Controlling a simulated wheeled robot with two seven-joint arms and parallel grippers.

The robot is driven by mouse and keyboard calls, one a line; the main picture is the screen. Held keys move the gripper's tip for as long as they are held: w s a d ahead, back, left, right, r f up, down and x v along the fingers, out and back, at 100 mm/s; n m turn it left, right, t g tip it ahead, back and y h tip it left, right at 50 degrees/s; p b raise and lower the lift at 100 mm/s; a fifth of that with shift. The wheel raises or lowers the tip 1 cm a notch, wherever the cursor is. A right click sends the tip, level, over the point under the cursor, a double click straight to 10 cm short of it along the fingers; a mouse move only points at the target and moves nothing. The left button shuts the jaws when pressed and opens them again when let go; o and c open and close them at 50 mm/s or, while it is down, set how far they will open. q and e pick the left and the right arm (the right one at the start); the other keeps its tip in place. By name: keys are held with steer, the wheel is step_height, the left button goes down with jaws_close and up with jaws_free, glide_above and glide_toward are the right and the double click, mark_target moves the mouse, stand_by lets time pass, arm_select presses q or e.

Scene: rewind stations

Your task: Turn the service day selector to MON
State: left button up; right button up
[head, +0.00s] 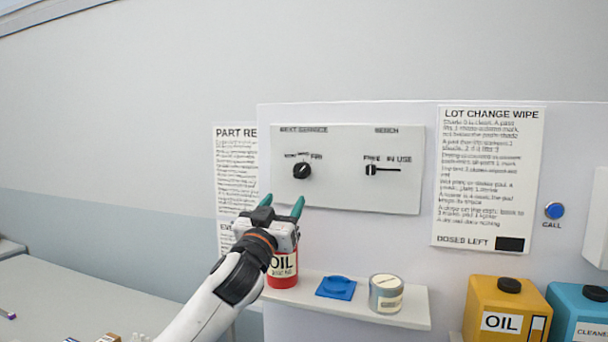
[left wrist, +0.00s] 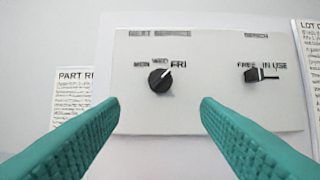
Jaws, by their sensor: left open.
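The service day selector is a round black knob (head: 302,171) on the left of a pale panel (head: 345,196), under the words NEXT SERVICE. It also shows in the left wrist view (left wrist: 160,80), with MON, WED and FRI around its top. Its white pointer line slants up and right, toward FRI. My left gripper (head: 282,205) is open and empty, below and a little left of the knob in the head view. In the left wrist view its two teal fingers (left wrist: 160,112) are spread apart, with the knob beyond them, not touched. My right gripper is not in view.
A blue CALL button (head: 554,210) and yellow OIL container (head: 505,290) are right.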

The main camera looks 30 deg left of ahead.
mark_target(299, 173)
arm_select(q)
steer(key=p+x, duration=0.2)
steer(key=x, duration=0.3)
steer(key=r+p+x, duration=0.1)
steer(key=p+x, duration=0.1)
steer(key=x, duration=0.2)
steer(key=shift+w+a+r+p, duration=0.1)
steer(key=shift+w+r+p, duration=0.1)
steer(key=shift+p, duration=0.1)
steer(key=shift+w+r, duration=0.1)
steer(key=shift+w, duration=0.3)
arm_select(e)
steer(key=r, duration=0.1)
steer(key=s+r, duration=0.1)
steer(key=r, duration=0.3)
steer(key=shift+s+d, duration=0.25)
arm_select(q)
steer(key=shift+a, duration=0.1)
